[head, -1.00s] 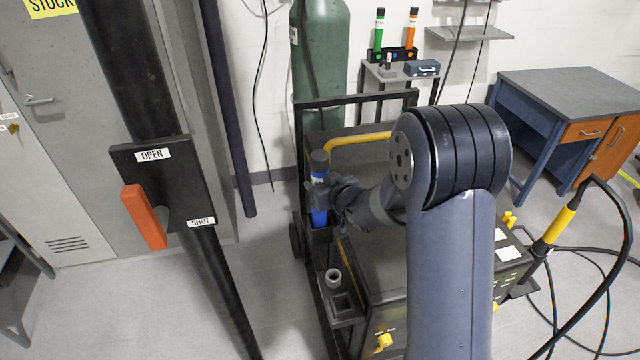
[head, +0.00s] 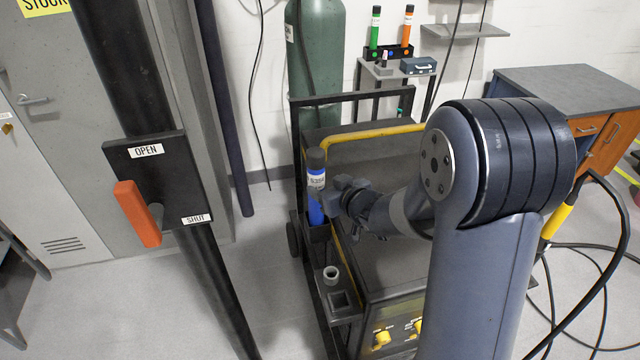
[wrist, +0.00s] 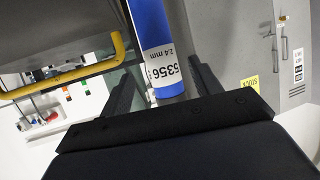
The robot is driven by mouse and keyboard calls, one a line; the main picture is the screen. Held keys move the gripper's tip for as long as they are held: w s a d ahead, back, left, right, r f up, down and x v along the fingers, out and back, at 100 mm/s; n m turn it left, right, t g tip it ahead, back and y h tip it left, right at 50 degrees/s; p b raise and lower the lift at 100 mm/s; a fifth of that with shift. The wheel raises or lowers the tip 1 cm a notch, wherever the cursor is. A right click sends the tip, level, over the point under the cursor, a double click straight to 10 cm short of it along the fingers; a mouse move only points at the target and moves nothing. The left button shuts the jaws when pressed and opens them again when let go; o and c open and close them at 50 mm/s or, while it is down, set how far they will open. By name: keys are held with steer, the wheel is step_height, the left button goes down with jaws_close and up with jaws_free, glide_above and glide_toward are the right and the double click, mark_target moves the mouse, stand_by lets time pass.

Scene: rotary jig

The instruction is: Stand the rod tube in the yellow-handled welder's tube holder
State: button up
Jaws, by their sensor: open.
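The rod tube (head: 315,208) is blue with a black cap and a white label. It stands upright with its lower end inside the black tube holder (head: 318,233) on the left side of the yellow-handled welder cart (head: 385,136). My gripper (head: 337,196) is open, just right of the tube at mid height. In the wrist view the tube (wrist: 150,25) shows between the two spread fingers of my gripper (wrist: 160,78), its label reading 5356, 2.4 mm. I cannot tell how far between the fingers it sits. The holder hides the tube's bottom.
Green (head: 375,28) and orange (head: 407,27) tubes stand in a rack at the back. A green gas cylinder (head: 318,60) stands behind the cart. A black panel with an orange lever (head: 138,212) is at left. Cables lie on the right floor.

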steer(key=v, duration=0.6)
stand_by(1.3)
